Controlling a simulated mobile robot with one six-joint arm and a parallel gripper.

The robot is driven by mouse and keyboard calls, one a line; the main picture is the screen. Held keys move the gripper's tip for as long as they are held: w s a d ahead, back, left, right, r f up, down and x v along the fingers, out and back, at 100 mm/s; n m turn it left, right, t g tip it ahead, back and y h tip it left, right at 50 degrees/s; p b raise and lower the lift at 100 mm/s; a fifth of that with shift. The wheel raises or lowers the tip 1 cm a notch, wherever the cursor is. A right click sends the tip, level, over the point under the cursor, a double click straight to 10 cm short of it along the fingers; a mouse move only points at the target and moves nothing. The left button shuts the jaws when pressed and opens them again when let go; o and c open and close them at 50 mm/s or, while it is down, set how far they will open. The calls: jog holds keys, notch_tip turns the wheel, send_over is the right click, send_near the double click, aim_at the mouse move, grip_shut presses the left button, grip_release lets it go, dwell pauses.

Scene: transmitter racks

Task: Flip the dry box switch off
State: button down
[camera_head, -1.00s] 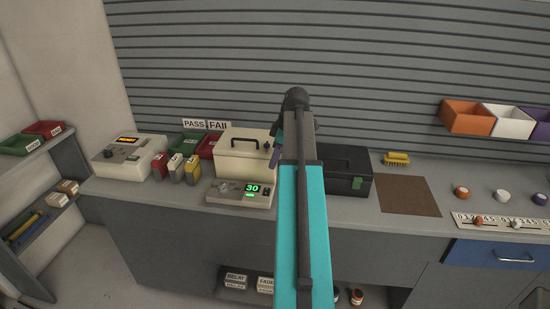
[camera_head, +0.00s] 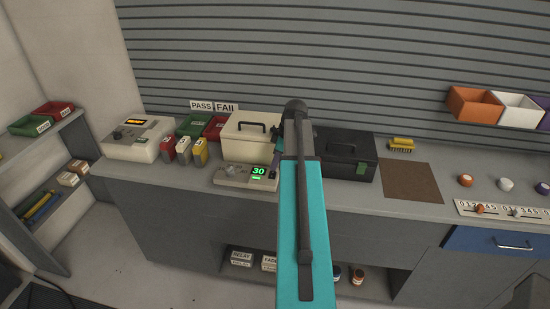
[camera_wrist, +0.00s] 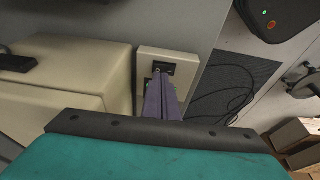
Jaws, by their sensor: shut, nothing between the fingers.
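The cream dry box (camera_head: 240,147) with a black top handle stands at the back of the bench, left of my arm. Its low control unit (camera_head: 233,180) sits in front, with a green display reading 30. In the wrist view, the end of the control unit (camera_wrist: 148,59) shows a small dark switch (camera_wrist: 162,69) in a black plate. My gripper (camera_wrist: 160,78) is shut and empty, its purple fingers at or just above the switch. I cannot tell whether they touch, and they partly cover it. In the head view, the gripper (camera_head: 277,158) is mostly hidden by my arm.
A black case (camera_head: 345,150) stands close right of my arm. Coloured bins and an instrument (camera_head: 138,140) with an orange display are on the left. A brown mat (camera_head: 411,182) lies right. Black cables (camera_wrist: 225,98) show in the wrist view.

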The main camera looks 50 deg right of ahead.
jog(key=shift+d+f, duration=0.1)
jog(key=shift+f, duration=0.75)
jog(key=shift+w+f, duration=0.1)
jog(key=shift+f, duration=0.05)
